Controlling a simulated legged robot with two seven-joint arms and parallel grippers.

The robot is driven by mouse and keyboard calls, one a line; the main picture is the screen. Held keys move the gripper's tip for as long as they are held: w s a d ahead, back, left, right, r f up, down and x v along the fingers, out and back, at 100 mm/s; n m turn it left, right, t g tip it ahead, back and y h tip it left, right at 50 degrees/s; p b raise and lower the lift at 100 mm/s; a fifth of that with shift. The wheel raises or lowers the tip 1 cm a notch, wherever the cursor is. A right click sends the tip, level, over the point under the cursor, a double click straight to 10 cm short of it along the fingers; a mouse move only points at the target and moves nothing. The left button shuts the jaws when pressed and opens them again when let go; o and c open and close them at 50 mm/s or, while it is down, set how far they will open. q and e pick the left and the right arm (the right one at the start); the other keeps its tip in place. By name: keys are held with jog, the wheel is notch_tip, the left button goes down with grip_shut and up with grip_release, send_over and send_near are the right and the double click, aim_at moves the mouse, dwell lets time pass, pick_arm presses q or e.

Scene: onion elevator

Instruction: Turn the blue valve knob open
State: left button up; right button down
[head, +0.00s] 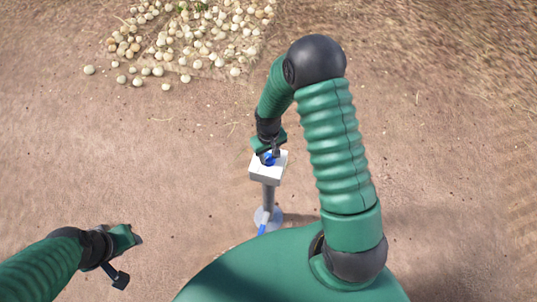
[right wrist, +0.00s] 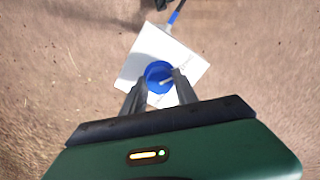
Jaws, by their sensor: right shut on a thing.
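The blue valve knob (head: 269,159) sits on top of a white square box (head: 265,174) on a grey post. In the right wrist view the round blue knob (right wrist: 155,70) lies between the two fingers of my right gripper (right wrist: 158,82), with the white plate (right wrist: 185,62) under it. My right gripper (head: 270,154) comes down onto the knob from above and is shut on it. A small pale mark shows on the knob. My left gripper (head: 124,240) hangs over bare ground at the lower left, away from the valve; its fingers are not clear.
The post (head: 268,197) stands on a round pale base (head: 268,217) with a blue hose (head: 262,229) at its foot. A pile of onions (head: 205,35) lies on the ground at the upper left. The dirt around the post is mostly clear.

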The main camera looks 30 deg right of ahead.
jog(key=shift+m, duration=0.3)
jog(key=m+p, duration=0.1)
jog(key=m, duration=0.4)
jog(key=shift+w, duration=0.1)
jog(key=m+p, duration=0.1)
jog(key=m, duration=0.5)
jog(key=shift+p, duration=0.3)
jog(key=m+p, duration=0.2)
jog(key=m, duration=0.4)
jog(key=shift+r+m, duration=0.1)
jog(key=shift+m, duration=0.3)
jog(key=m+p, duration=0.2)
jog(key=m, duration=0.3)
jog(key=shift+m, duration=0.3)
jog(key=shift+p, duration=0.3)
jog(key=c, duration=0.9)
grip_release()
jog(key=shift+c, duration=0.2)
